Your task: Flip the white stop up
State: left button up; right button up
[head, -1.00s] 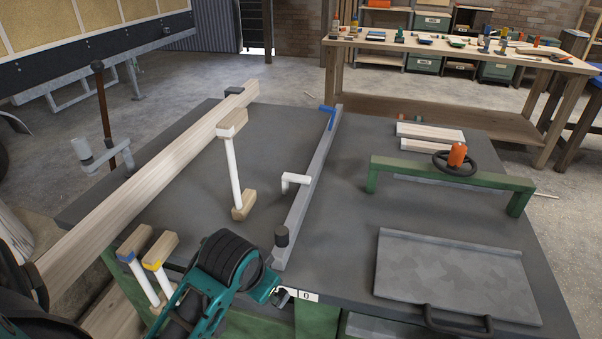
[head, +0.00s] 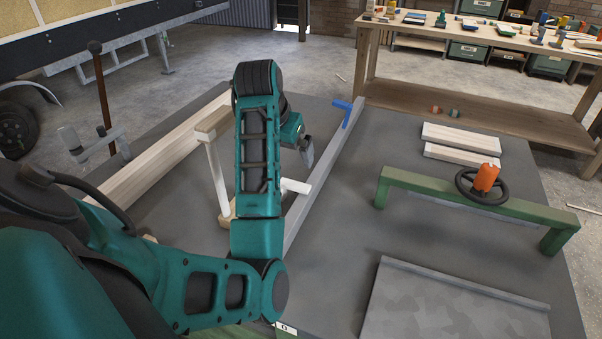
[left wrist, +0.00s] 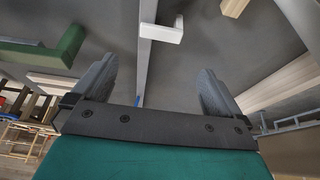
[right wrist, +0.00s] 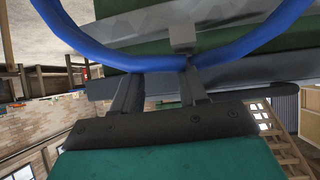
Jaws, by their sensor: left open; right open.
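The white stop (head: 296,186) sticks out to the left from the long grey rail (head: 325,165) in the head view, partly hidden by my left arm. In the left wrist view the white stop (left wrist: 163,33) is a bent white bar on the rail, lying out to one side. My left gripper (head: 307,152) is above the table close to the stop. In the left wrist view its two fingers are wide apart with nothing between them, and the stop is ahead of them. My right gripper (right wrist: 160,75) is open near a curved blue bar (right wrist: 150,62); contact is unclear.
A blue stop (head: 346,110) sits farther along the rail. A wooden beam and a white-rod piece (head: 216,180) stand left of my arm. A green frame (head: 465,205) with a black handwheel and a grey tray (head: 450,310) occupy the right side.

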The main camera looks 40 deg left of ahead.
aim_at(294, 184)
pick_arm(q)
jog(key=x, duration=1)
jog(key=shift+s+f, duration=0.1)
jog(key=shift+f, duration=0.2)
jog(key=shift+x, duration=0.8)
pick_arm(e)
jog(key=shift+s, duration=0.15)
